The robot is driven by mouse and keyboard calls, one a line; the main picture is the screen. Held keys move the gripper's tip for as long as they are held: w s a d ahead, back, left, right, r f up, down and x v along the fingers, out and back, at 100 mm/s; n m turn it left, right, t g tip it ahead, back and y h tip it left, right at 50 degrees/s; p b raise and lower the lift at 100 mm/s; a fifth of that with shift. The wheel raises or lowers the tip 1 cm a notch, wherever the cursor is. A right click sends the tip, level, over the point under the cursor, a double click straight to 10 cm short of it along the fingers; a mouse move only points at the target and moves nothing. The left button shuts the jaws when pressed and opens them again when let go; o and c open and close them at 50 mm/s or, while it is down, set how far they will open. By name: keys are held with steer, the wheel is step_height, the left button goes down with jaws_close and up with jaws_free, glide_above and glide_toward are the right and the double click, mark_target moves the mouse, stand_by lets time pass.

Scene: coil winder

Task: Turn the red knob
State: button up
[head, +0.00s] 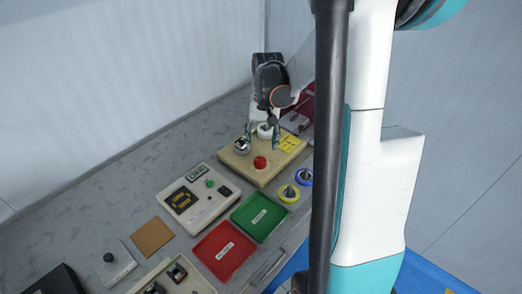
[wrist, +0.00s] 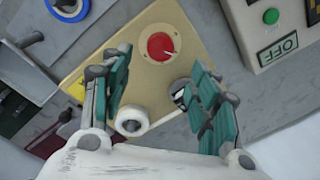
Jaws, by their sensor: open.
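The red knob (head: 260,162) sits on a beige base plate (head: 262,178) in the head view. In the wrist view the red knob (wrist: 161,46) is a round dial with a light pointer mark, near the top middle on the beige plate (wrist: 128,40). My gripper (head: 262,142) is over the back part of the plate, its fingers pointing down. In the wrist view my gripper (wrist: 160,64) is open, with its two teal fingers spread apart. The knob shows beyond the gap between the fingertips. Nothing is held, and no finger visibly touches the knob.
A white spool (wrist: 131,121) and a metal cylinder (wrist: 182,93), partly hidden by a finger, are close to my fingers. A control box (head: 195,205) with a green button (head: 210,183), green tray (head: 276,210), red tray (head: 222,270) and yellow (head: 289,194) and blue (head: 304,177) rings are nearby.

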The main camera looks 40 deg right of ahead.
steer(key=shift+s+r, duration=0.1)
steer(key=shift+r, duration=1.75)
